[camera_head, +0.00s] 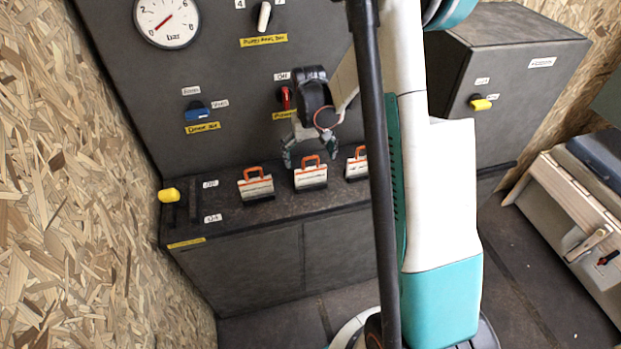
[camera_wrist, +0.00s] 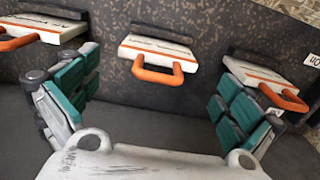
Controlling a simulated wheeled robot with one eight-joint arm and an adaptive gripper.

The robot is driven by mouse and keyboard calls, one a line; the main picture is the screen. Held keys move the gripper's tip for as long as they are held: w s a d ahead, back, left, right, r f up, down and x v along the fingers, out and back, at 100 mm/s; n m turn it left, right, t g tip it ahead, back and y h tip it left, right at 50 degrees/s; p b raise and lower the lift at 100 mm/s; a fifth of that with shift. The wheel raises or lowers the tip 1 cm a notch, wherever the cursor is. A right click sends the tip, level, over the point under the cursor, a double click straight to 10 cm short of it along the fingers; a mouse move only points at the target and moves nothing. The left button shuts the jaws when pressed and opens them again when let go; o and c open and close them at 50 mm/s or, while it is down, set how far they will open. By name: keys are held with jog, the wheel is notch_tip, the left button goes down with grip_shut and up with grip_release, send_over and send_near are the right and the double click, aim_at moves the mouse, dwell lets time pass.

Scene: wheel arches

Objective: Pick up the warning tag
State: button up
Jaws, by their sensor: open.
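Three similar white tags with orange handles stand in a row on the dark ledge; I cannot tell which one the task's warning tag is. In the head view they are the left tag (camera_head: 257,187), the middle tag (camera_head: 311,177) and the right tag (camera_head: 355,168), the last partly hidden by my arm. My gripper (camera_head: 312,152) is open and empty just above the middle tag. In the wrist view the middle tag (camera_wrist: 157,54) lies beyond and between the spread teal fingers (camera_wrist: 155,88), its orange handle towards me. Other tags show at the left (camera_wrist: 45,30) and right (camera_wrist: 262,76).
A dark panel behind carries a pressure gauge (camera_head: 167,20), a blue knob (camera_head: 196,111) and a red switch (camera_head: 286,97). A yellow-handled lever (camera_head: 170,195) stands left of the tags. A chipboard wall (camera_head: 75,180) bounds the left. A grey box (camera_head: 510,80) stands at right.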

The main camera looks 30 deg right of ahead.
aim_at(311, 168)
jog(key=shift+s+d+f+b, duration=0.15)
jog(key=shift+f+b, duration=0.5)
jog(key=shift+f, duration=0.7)
jog(key=shift+s+a+f+b, duration=0.1)
jog(key=shift+f+b, duration=0.55)
jog(key=shift+f, duration=0.65)
jog(key=c, duration=1)
